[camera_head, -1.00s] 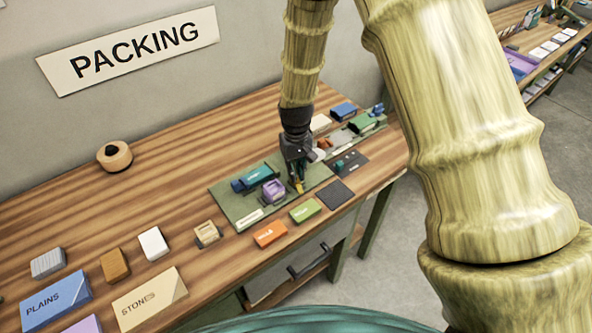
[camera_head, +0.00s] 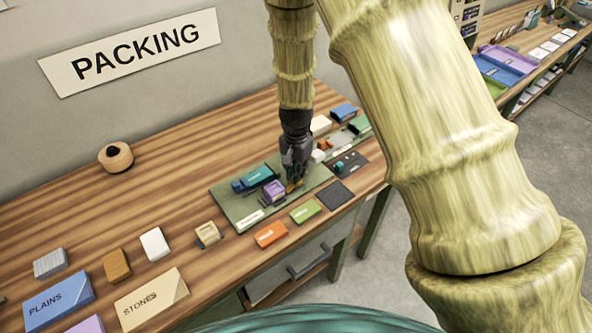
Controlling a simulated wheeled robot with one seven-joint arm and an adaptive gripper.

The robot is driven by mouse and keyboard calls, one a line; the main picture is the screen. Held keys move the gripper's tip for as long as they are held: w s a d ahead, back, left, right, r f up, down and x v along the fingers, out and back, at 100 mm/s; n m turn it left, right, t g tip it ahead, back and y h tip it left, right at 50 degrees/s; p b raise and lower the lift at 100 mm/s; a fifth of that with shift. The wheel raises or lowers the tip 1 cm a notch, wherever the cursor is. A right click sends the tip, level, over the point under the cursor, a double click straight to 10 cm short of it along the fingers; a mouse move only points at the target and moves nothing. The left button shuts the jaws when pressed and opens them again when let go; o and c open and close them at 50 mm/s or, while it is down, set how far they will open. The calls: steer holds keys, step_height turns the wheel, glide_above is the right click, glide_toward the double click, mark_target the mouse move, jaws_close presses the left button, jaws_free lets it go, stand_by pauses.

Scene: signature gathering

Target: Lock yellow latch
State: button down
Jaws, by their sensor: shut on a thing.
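The small yellow latch (camera_head: 297,186) is on the right part of the green board (camera_head: 228,203) on the wooden table. Only a bit of yellow shows, at the tips of my gripper (camera_head: 294,180). My gripper points down over the board and is shut on the yellow latch. The fingers hide most of the latch, and I cannot tell its exact angle. A purple block (camera_head: 273,191) and a teal piece (camera_head: 252,179) sit on the board, left of the gripper.
Orange (camera_head: 270,234) and green (camera_head: 305,211) boxes lie in front of the board. A dark square (camera_head: 335,194) lies to the right. Several small blocks stand behind and right of the gripper. The table's left back is mostly clear, apart from a round wooden object (camera_head: 116,157).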

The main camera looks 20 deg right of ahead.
steer(key=shift+w+r+m+p, duration=0.1)
steer(key=shift+m+p, duration=0.2)
steer(key=shift+m, duration=1.3)
steer(key=c, duration=1.5)
jaws_free()
steer(key=shift+d, duration=0.1)
step_height(320, 180, up, 12)
steer(key=shift+f, duration=0.1)
